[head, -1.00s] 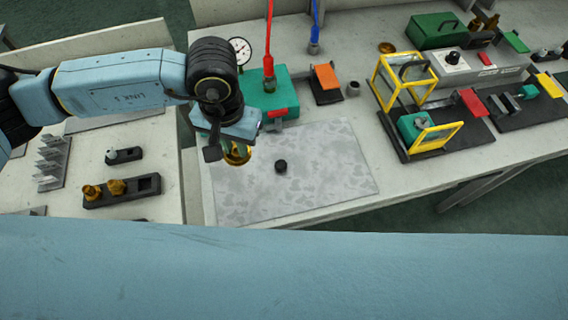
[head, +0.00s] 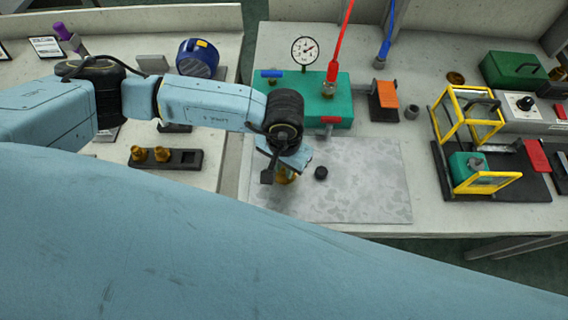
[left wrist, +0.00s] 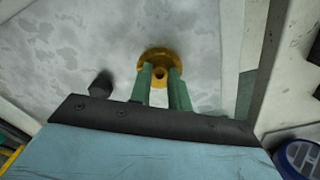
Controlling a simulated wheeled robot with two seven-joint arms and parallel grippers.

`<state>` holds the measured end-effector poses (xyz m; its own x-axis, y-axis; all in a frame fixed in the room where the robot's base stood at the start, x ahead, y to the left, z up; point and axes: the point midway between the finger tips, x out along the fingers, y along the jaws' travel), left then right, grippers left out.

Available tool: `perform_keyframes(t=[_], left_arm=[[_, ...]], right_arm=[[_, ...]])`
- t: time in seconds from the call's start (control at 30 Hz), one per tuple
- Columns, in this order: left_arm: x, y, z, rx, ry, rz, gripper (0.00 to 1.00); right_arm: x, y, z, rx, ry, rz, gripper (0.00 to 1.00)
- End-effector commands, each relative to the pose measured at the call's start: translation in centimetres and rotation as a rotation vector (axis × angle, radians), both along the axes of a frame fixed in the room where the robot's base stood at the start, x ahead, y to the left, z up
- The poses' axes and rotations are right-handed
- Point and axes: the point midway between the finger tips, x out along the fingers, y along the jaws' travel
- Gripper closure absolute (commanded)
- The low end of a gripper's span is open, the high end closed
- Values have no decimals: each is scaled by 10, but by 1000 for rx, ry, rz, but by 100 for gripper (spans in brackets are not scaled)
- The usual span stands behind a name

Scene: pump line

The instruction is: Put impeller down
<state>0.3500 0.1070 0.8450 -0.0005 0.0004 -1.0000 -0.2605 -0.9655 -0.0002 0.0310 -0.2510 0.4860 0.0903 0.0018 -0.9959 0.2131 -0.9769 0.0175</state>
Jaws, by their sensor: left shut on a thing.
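My left gripper (head: 285,174) is over the left part of the grey patterned mat (head: 365,190). It is shut on the brass impeller (head: 288,178), which is mostly hidden by the wrist in the head view. In the left wrist view the round brass impeller (left wrist: 160,57) shows at the tips of the two green fingers (left wrist: 161,82), with the mat (left wrist: 70,40) behind it. I cannot tell whether the impeller touches the mat. My right gripper is not in view.
A small black round part (head: 320,173) stands on the mat just right of the gripper. A teal pump block (head: 315,108) with a gauge (head: 304,51) stands behind the mat. A black holder (head: 187,160) with brass parts is on the left bench. The mat's right side is clear.

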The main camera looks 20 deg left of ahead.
Motion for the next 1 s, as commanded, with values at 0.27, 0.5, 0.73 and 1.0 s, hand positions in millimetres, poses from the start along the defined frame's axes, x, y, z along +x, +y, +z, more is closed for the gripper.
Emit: perform_keyframes(t=[0.27,0.5,0.73,1.0], left_arm=[[0,0,-3,0,1,0,79],[0,0,-2,0,1,1,60],[0,0,-1,0,1,1,60],[1,0,39,-3,-3,-1,60]], right_arm=[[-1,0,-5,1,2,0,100],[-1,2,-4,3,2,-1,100],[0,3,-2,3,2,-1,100],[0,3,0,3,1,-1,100]])
